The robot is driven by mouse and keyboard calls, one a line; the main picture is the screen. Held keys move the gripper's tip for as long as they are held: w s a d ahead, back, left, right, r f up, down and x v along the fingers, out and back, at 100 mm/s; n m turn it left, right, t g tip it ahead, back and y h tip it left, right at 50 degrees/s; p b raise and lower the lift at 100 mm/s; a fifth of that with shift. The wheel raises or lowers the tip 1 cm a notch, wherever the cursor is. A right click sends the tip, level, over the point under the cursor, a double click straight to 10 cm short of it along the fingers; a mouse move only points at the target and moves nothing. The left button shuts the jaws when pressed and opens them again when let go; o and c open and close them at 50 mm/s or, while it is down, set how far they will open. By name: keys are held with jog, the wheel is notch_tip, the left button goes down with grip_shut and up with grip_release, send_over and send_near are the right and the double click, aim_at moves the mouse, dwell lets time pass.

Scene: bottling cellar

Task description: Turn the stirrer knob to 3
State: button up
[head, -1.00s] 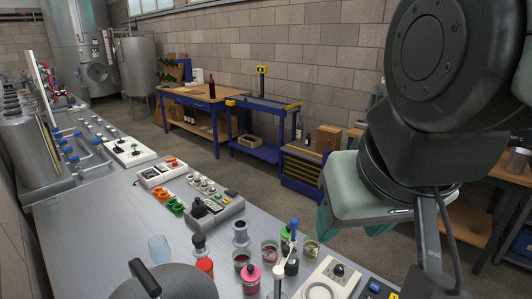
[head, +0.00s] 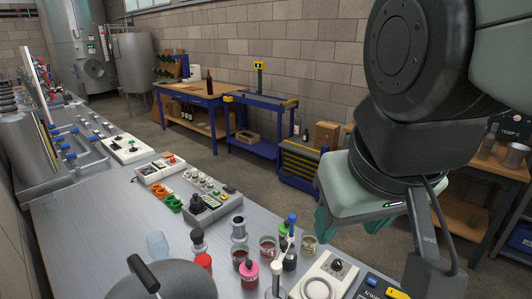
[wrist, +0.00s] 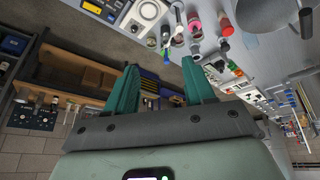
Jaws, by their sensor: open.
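The white stirrer (head: 322,284) stands at the front edge of the bench, with a pale round ring on its top. Its dark knob (head: 336,266) sits at the back of the top face; its setting is too small to read. The stirrer also shows at the top of the wrist view (wrist: 150,9). My gripper (head: 322,222) has teal fingers and hangs beyond the bench edge, behind and above the stirrer, apart from the knob. In the wrist view my gripper (wrist: 160,80) is open, with nothing between its fingers.
Left of the stirrer stand a pink-labelled bottle (head: 249,274), small jars (head: 268,247) and a blue-topped tool (head: 291,232). A grey control box (head: 212,207) is farther back. A blue-and-yellow box (head: 380,288) is to the right.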

notch_tip(320, 180, down, 3)
jog(key=w+d+n+g+h, duration=0.1)
jog(key=d+n+g+h, duration=0.1)
jog(key=n+g, duration=0.1)
jog(key=n+g+y, duration=0.2)
jog(key=n, duration=1.2)
send_over(337, 262)
notch_tip(337, 262, down, 26)
notch_tip(337, 262, down, 11)
jog(key=shift+d+r, duration=0.1)
grip_shut()
